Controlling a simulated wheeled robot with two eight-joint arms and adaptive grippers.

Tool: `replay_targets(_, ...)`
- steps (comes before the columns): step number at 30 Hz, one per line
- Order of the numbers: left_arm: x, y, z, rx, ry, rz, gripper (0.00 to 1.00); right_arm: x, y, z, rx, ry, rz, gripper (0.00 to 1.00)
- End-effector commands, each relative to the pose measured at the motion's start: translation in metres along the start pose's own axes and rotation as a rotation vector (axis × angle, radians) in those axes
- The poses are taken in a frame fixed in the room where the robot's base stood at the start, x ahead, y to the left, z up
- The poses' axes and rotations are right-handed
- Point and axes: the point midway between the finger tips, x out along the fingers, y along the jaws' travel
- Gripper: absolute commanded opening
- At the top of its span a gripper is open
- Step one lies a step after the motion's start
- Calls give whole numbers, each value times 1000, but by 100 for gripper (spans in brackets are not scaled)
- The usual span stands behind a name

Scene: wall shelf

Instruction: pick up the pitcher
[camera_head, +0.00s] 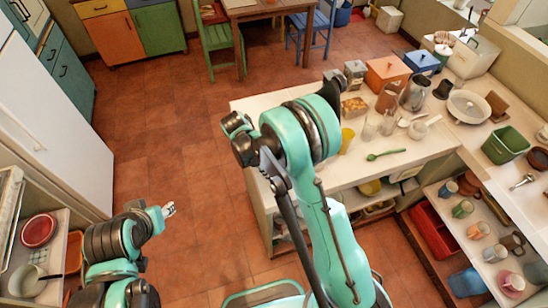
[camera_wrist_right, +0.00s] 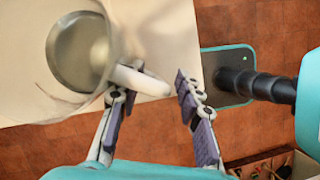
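In the right wrist view a pale, see-through pitcher (camera_wrist_right: 62,88) stands at upper left over the white counter, with a grey round shape showing inside it. Its white handle (camera_wrist_right: 140,80) points right, into the space between the fingers of my right gripper (camera_wrist_right: 150,92). The fingers are apart, on either side of the handle; I cannot tell whether either touches it. In the head view my right arm covers this gripper, and I cannot make out the held-near pitcher there. My left gripper (camera_head: 168,210) is above the floor at lower left, away from the counter; its fingers are too small to read.
The counter (camera_head: 412,150) carries a clear jug (camera_head: 414,92), a yellow cup (camera_head: 346,139), a green spoon (camera_head: 386,154), a wide bowl (camera_head: 468,106) and an orange box (camera_head: 387,72). A green bin (camera_head: 505,145) stands at right. Mugs fill the lower shelf. The floor at left is clear.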

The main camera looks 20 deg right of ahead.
Motion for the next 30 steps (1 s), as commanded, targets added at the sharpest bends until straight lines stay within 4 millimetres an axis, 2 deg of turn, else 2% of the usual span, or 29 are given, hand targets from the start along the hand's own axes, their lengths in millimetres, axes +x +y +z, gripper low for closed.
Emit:
replay_targets(7, 0, 0, 0, 0, 0, 0, 40, 3, 0, 0, 0, 0, 0, 35)
replay_targets(8, 0, 0, 0, 0, 0, 0, 40, 3, 0, 0, 0, 0, 0, 32)
replay_targets(9, 0, 0, 0, 0, 0, 0, 40, 3, 0, 0, 0, 0, 0, 22)
replay_targets(12, 0, 0, 0, 0, 0, 0, 40, 3, 0, 0, 0, 0, 0, 0)
replay_targets(30, 0, 0, 0, 0, 0, 0, 40, -1, 0, 2, 1, 0, 1, 0)
